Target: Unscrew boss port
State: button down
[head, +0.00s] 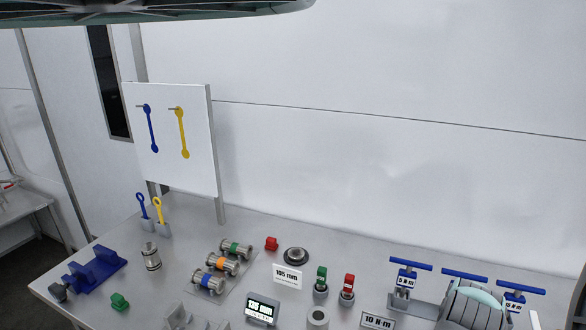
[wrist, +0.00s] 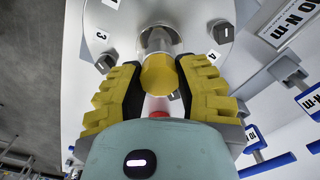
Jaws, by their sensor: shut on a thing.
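In the wrist view, the boss port shows as a short silver cylinder (wrist: 158,40) with a yellow round end (wrist: 158,77). It stands out from a pale round plate (wrist: 112,22). My gripper (wrist: 160,72) has its yellow ribbed fingers on both sides of the yellow end and is shut on it. The contact faces are partly hidden by the fingers. Neither the port nor my gripper's fingers can be made out in the head view.
Numbered dark bolts (wrist: 105,63) surround the port. In the head view, blue T-handle tools (head: 410,264) with torque labels stand at the bench's right. Blue and yellow wrenches (head: 151,128) hang on a board.

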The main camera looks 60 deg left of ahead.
jog(key=n+p, duration=0.1)
jog(key=n, duration=0.3)
jog(key=shift+s, duration=0.1)
jog(key=shift+n, duration=0.5)
jog(key=n+p, duration=0.1)
jog(key=n, duration=0.1)
jog(key=shift+n, duration=0.3)
jog(key=n, duration=0.2)
jog(key=shift+n, duration=0.3)
jog(key=n, duration=0.3)
jog(key=shift+f+n, duration=0.1)
jog(key=shift+n, duration=0.2)
jog(key=shift+n+b, duration=0.4)
jog(key=shift+n, duration=0.4)
